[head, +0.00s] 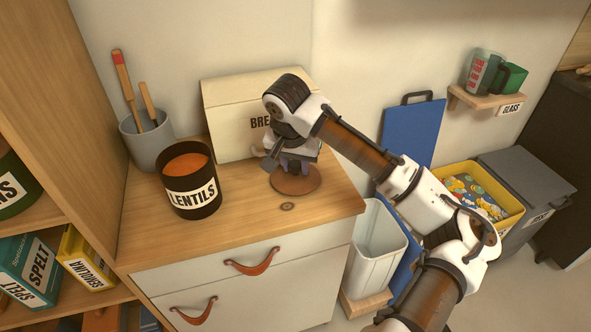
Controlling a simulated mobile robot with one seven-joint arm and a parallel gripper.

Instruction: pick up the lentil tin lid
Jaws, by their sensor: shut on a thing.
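The lentil tin (191,184) is black with a white LENTILS label. It stands upright and open on the counter, with orange lentils showing inside. The lid (297,185) is a round, flat brown disc to the right of the tin, over the counter in front of the bread box. My gripper (290,168) points down at the middle of the lid and is shut on it. The gripper hides the grip point and the lid's far part. I cannot tell whether the lid touches the counter.
The cream bread box (228,106) stands close behind my gripper. A grey crock (146,143) with utensils is behind the tin. The wooden counter (150,232) is clear in front. Below it are drawers with leather pulls (252,263). A white bin (374,255) stands right.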

